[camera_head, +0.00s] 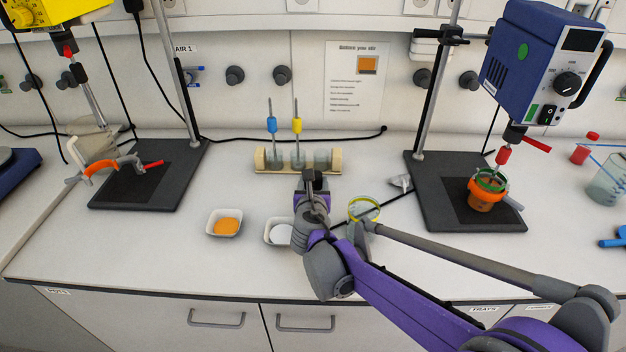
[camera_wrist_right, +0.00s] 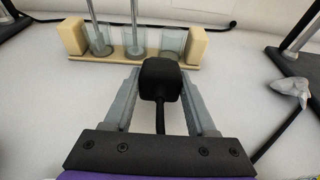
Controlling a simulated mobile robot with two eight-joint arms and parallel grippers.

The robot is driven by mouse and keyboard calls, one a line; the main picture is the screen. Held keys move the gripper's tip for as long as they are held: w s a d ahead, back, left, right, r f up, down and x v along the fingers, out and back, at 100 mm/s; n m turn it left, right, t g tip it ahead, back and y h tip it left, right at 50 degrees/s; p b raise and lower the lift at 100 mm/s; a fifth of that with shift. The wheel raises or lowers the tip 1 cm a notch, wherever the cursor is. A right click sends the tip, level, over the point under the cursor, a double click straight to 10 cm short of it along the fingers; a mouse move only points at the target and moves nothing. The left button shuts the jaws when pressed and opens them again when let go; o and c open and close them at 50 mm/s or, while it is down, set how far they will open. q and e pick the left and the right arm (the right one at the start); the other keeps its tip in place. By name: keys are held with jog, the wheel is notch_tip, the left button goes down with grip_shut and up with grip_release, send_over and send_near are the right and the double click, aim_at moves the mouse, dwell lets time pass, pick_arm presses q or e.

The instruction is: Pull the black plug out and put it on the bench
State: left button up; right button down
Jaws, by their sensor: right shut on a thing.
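My right gripper (camera_wrist_right: 160,92) is shut on the black plug (camera_wrist_right: 160,79), a dark block with its black cable running back between the fingers. In the head view the right gripper (camera_head: 314,184) is over the bench (camera_head: 150,245), in front of the wooden rack. The plug is clear of any socket. I cannot tell whether it touches the bench top or is just above it. My left gripper is not in view.
The wooden rack (camera_head: 261,161) holds glass vessels and blue and yellow stirring rods. White trays (camera_head: 224,234) and a yellow-rimmed beaker (camera_head: 364,209) stand near my right arm. Black stand bases (camera_head: 150,187) flank the area. A blue stirrer motor (camera_head: 530,60) hangs at right.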

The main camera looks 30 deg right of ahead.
jog(key=shift+f, duration=0.5)
jog(key=shift+c, duration=0.6)
grip_release()
jog(key=shift+r, duration=0.1)
jog(key=p+v, duration=0.1)
jog(key=v, duration=0.9)
jog(key=shift+s+a+r, duration=0.15)
jog(key=shift+s, duration=0.2)
